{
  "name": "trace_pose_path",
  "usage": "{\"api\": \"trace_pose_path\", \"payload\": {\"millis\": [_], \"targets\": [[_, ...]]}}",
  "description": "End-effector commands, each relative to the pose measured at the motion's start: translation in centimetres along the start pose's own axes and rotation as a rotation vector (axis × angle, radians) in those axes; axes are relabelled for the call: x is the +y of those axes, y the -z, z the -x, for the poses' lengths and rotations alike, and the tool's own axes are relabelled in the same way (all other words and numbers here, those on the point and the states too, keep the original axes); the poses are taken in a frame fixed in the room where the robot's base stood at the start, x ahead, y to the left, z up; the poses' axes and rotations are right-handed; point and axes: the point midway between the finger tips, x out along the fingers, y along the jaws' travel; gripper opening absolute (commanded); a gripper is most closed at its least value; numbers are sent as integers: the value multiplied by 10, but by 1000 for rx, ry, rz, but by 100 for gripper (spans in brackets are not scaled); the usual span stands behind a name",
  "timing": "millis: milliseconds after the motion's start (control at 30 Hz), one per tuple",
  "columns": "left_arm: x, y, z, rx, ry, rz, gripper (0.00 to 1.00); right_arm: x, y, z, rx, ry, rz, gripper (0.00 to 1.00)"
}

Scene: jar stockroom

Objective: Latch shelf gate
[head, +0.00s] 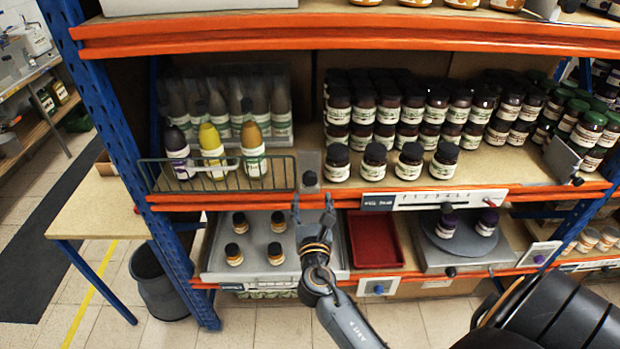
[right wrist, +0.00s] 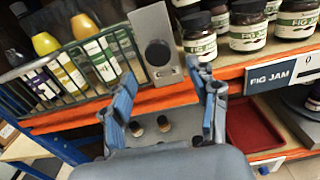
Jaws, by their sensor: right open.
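The shelf gate (head: 272,178) is a low dark wire panel with a pale handle, standing upright across the front of the tall bottles on the middle shelf. Its right end is close to a grey latch plate (head: 309,160) with a black knob (head: 310,178); I cannot tell whether they are joined. The gate (right wrist: 88,72), plate (right wrist: 150,22) and knob (right wrist: 158,52) also show in the right wrist view. My right gripper (head: 313,203) is open and empty, just below and in front of the knob, fingers pointing toward the shelf. My left gripper is not in view.
Several fig jam jars (head: 375,162) stand right of the latch plate. An orange shelf beam (head: 250,200) runs below the gate. Beneath are a grey tray (head: 255,235) with small jars, a red tray (head: 374,240) and a round turntable (head: 470,238). A blue post (head: 115,130) stands left.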

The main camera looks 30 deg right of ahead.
Motion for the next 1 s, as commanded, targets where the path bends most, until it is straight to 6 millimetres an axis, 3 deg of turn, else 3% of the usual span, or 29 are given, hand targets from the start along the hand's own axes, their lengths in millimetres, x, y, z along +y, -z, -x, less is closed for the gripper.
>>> {"api": "trace_pose_path", "payload": {"millis": [100,333,500,800,1000], "targets": [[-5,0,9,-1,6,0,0,0,-3,-27,-1,0,1,60],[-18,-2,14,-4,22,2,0,0,-1,-63,-1,-1,-1,60],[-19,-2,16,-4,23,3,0,0,0,-74,0,-1,-2,60],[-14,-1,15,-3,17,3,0,0,1,-76,1,-1,-2,60],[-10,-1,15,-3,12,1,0,0,1,-76,1,-1,-2,19]]}}
